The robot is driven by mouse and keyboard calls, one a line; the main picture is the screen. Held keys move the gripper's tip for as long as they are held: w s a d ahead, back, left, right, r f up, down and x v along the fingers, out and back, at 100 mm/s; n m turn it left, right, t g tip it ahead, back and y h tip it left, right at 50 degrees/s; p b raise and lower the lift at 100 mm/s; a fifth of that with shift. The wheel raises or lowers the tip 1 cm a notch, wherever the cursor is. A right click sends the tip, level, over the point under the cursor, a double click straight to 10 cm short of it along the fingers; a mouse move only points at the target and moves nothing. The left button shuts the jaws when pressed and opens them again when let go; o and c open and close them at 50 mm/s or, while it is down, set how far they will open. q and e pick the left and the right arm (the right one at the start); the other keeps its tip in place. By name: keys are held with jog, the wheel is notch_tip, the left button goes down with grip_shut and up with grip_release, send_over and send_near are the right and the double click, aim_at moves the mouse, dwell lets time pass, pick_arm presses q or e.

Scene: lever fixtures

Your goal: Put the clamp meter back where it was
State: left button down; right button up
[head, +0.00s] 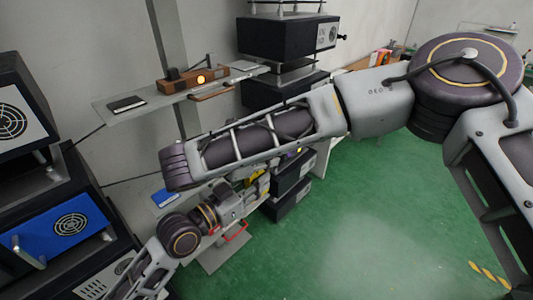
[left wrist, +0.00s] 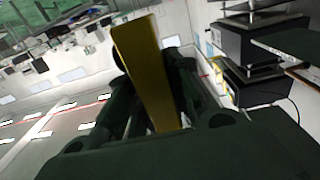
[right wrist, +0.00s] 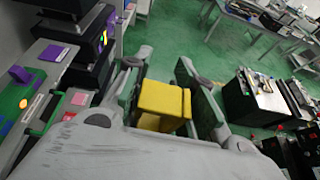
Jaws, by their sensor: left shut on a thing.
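My left gripper (head: 258,184) reaches from the lower left toward the shelves in the head view. In the left wrist view it is shut on a long yellow thing (left wrist: 145,70), which I take for the clamp meter; no jaw or dial shows. My right forearm crosses the head view and my right gripper is not clear there. In the right wrist view a yellow block (right wrist: 163,102) sits between the fingers of my right gripper (right wrist: 162,68). I cannot tell whether those fingers press on it.
Black equipment units (head: 289,38) stand behind, and a blue-fronted unit (head: 62,232) stands at left. A green fixture (right wrist: 22,98) is left in the right wrist view. Green floor (head: 380,220) is open at right.

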grip_shut()
pick_arm(q)
jog(key=c, duration=1.2)
grip_release()
